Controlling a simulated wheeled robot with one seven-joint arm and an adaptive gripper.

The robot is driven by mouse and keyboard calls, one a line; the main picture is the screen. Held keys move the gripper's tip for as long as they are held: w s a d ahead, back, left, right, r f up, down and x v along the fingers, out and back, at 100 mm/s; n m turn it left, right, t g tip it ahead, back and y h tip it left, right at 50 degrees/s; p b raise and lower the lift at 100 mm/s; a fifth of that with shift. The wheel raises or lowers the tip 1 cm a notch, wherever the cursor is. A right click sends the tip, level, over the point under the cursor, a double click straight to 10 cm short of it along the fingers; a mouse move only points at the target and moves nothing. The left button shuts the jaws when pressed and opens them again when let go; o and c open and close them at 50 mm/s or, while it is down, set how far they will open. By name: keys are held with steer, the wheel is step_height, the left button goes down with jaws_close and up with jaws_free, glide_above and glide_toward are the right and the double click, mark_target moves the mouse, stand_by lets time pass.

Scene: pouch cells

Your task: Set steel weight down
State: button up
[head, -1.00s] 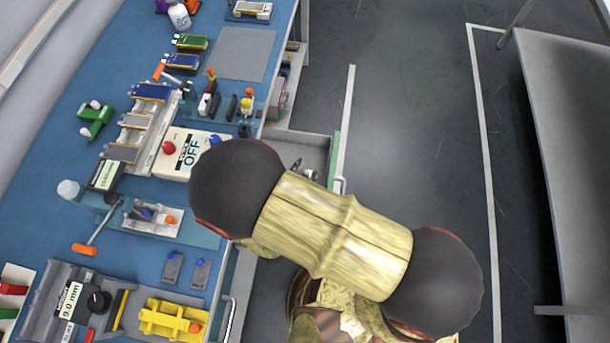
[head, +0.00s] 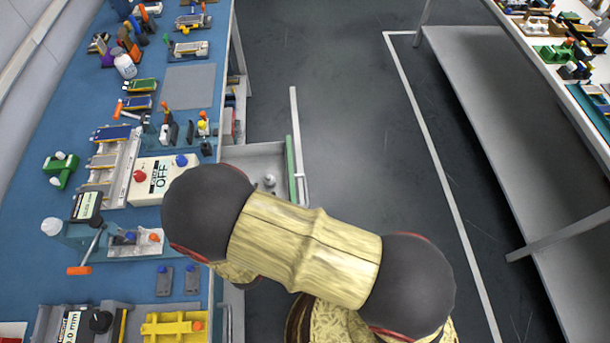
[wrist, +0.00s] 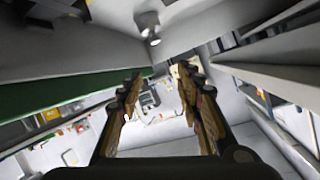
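The steel weight (head: 269,180) is a small shiny grey piece standing in the open grey drawer (head: 262,154) under the bench. In the wrist view the weight (wrist: 148,26) shows near the top, beyond the fingertips and apart from them. My gripper (wrist: 161,73) is open, with nothing between its two fingers. The drawer's green front edge (wrist: 50,96) crosses the left of the wrist view. In the head view my own arm hides the gripper.
The blue bench (head: 50,200) is crowded with fixtures, cells and a white box marked OFF (head: 150,182). A grey mat (head: 189,87) lies clear farther back. The floor aisle (head: 340,120) is free. A second table (head: 500,110) stands at the right.

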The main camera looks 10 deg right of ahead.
steer(key=w+a+r+g+y, duration=0.4)
steer(key=w+r, duration=0.4)
steer(key=r, duration=0.4)
steer(key=s+d+r+n+y, duration=0.1)
steer(key=d+r+n+y, duration=0.1)
steer(key=r, duration=0.4)
steer(key=s+d+r+n+y, duration=0.1)
steer(key=d+r, duration=0.2)
steer(key=r, duration=0.4)
steer(key=s+d+r+n+g+h, duration=0.2)
steer(key=s+d+r, duration=0.3)
steer(key=s+d, duration=0.5)
steer(key=s+d+r+n+g+h, duration=0.1)
steer(key=s+d+r, duration=0.4)
steer(key=s+d, duration=0.5)
steer(key=d, duration=0.2)
steer(key=shift+s+d+r+n+g+h, duration=0.15)
steer(key=shift+s+d+n+g+h, duration=0.15)
steer(key=shift+d+n+g+h, duration=0.1)
